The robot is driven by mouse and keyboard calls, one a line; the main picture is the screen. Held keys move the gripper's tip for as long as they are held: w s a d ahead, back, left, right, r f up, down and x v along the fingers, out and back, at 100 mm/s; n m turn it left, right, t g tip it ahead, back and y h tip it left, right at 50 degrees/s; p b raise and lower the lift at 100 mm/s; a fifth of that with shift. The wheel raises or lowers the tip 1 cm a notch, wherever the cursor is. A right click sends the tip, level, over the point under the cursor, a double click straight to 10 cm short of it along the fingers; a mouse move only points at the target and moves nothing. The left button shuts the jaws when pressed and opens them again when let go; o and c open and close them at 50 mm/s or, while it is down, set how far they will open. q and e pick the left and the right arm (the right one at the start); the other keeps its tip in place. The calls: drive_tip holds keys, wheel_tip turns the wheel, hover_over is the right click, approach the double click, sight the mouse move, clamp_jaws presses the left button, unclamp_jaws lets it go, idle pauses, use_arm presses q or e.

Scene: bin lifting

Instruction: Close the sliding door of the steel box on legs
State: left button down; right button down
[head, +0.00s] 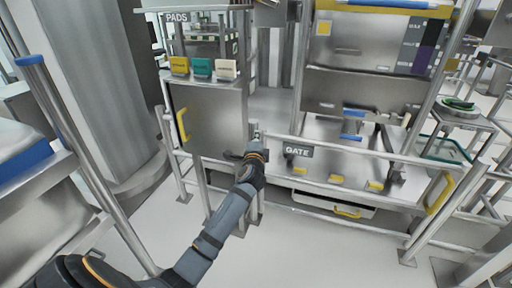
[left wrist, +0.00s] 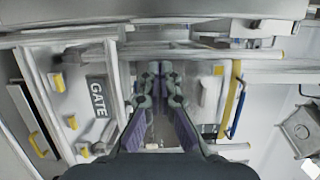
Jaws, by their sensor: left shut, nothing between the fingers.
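The steel box on legs (head: 210,118) stands left of centre in the head view. A flat steel panel with a yellow handle (head: 182,124) near its left edge shows on its front. I cannot tell how far the sliding door stands open. My left gripper (head: 256,134) is at the box's right front edge, away from the yellow handle. In the left wrist view its fingers (left wrist: 160,72) are shut and empty. I cannot tell whether it touches the box. My right gripper is not in view.
Yellow, teal and white pads (head: 201,67) sit on top of the box under a PADS sign. A railed steel bench with a GATE sign (head: 297,151) stands to the right. A thick steel column (head: 105,90) stands to the left. The floor in front is clear.

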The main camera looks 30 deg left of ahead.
sight(235, 129)
use_arm(q)
drive_tip(key=shift+s+a, duration=0.2)
drive_tip(key=shift+a, duration=0.8)
drive_tip(key=shift+s+a, duration=0.15)
drive_tip(key=shift+a, duration=0.85)
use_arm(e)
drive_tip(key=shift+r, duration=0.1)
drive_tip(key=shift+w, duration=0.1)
